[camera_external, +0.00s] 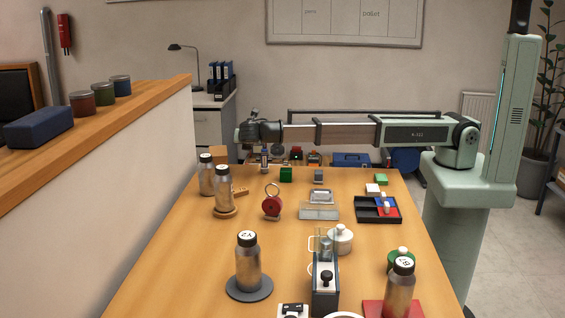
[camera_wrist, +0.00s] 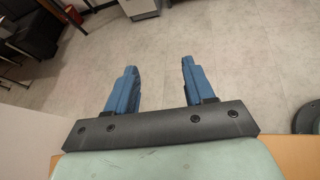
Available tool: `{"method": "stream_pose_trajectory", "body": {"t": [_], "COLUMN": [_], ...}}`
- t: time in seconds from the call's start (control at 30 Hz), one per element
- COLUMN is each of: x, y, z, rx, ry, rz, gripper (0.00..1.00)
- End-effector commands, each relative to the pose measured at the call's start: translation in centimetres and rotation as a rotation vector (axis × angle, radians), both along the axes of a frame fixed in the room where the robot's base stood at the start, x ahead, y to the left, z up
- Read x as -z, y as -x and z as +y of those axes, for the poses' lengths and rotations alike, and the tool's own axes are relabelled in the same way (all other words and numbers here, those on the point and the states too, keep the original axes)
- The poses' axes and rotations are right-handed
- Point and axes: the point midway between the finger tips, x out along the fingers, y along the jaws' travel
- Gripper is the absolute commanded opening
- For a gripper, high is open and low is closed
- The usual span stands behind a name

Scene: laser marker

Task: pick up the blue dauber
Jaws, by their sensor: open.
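My gripper (camera_external: 258,132) is at the end of my outstretched arm, above the far left part of the table in the external view. In the wrist view its two blue fingers (camera_wrist: 160,68) are apart, with only floor visible between them. No dauber shows in the wrist view.
The wooden table (camera_external: 180,265) holds metal bottles (camera_external: 248,262), a red round stamp-like item (camera_external: 272,207), a green block (camera_external: 286,174), a dark tray (camera_external: 365,212) and a white lidded pot (camera_external: 340,240). A wood-topped partition (camera_external: 150,95) rises at left.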

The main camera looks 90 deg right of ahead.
Motion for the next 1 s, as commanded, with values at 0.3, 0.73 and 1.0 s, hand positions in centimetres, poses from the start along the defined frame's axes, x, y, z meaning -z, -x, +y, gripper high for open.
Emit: {"method": "stream_pose_trajectory", "body": {"t": [0.3, 0.73, 1.0], "x": [-5.2, -4.0, -0.8], "y": [-0.3, 4.3, 8.1], "z": [10.9, 18.4, 16.9], "rx": [-0.057, -0.039, 0.03], "ry": [0.23, 0.455, 0.472], "rz": [0.009, 0.046, 0.063], "gripper": [0.53, 0.53, 0.53]}}
